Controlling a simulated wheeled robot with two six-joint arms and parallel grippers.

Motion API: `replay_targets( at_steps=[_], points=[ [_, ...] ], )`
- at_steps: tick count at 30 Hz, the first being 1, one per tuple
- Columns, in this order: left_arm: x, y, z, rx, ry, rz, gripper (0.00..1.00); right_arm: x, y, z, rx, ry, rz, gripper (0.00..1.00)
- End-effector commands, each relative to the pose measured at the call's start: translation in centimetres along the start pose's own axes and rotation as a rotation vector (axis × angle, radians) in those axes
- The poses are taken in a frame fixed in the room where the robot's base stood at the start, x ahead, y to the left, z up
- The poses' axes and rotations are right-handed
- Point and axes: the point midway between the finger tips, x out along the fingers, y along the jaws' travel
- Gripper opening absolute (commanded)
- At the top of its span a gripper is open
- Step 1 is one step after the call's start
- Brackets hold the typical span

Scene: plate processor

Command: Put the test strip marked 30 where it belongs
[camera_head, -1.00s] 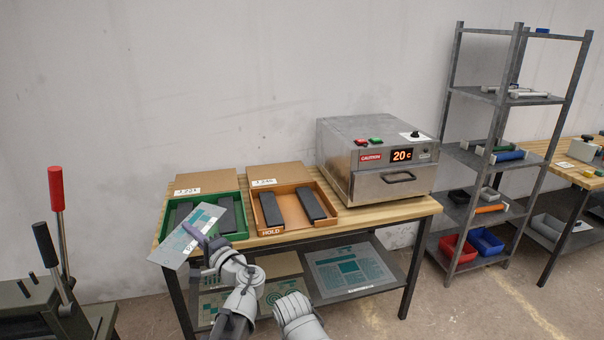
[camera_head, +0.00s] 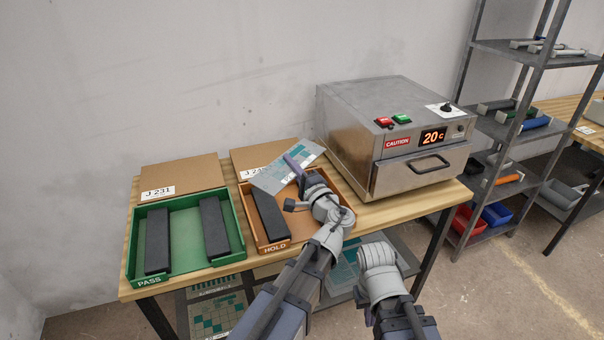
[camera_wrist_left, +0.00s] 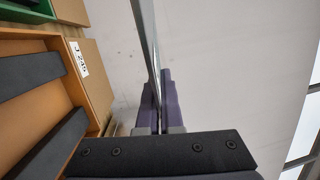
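The test strip (camera_head: 278,177), a thin pale plate with teal patches, is held by my left gripper (camera_head: 298,163); no number on it can be read. It is tilted above the back of the orange HOLD tray (camera_head: 277,247). In the left wrist view the strip (camera_wrist_left: 146,38) shows edge-on between the purple fingers (camera_wrist_left: 152,110). The green PASS tray (camera_head: 196,265), left of the HOLD tray, holds two dark bars. The HOLD tray also has dark bars, one partly hidden by my left arm. My right forearm shows at lower right, but its gripper fingers do not.
A metal oven (camera_head: 395,140) reading 20 c, with its door shut, stands right of the trays. Brown boards with labels lie behind the trays, the left one marked J 231 (camera_head: 159,193). More patterned plates lie on the lower shelf (camera_head: 215,312). A grey shelving rack stands at right.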

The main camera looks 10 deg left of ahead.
Motion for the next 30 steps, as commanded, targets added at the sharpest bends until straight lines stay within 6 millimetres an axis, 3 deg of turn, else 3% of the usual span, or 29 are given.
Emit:
replay_targets(
  at_steps=[5, 12, 18, 24, 30],
  points=[
    [0.6, 1.9, -0.7, -0.003, 0.015, 0.01, 0.0, 1.6, -0.1, -0.1, 0.0, 0.0, 0.0, 0.0],
    [4.0, 10.2, -4.2, -0.029, 0.106, 0.068, 0.0, 8.1, -0.8, -0.5, 0.0, 0.0, 0.0, 0.0],
    [6.6, 15.5, -6.5, -0.059, 0.183, 0.11, 0.0, 12.2, -1.2, -0.7, -0.001, 0.0, 0.0, 0.0],
    [7.9, 17.9, -7.5, -0.079, 0.226, 0.13, 0.0, 13.9, -1.3, -0.8, -0.001, 0.0, 0.0, 0.0],
    [8.2, 18.1, -7.7, -0.083, 0.237, 0.134, 0.0, 14.0, -1.3, -0.8, -0.001, 0.0, 0.0, 0.0]
  ],
)
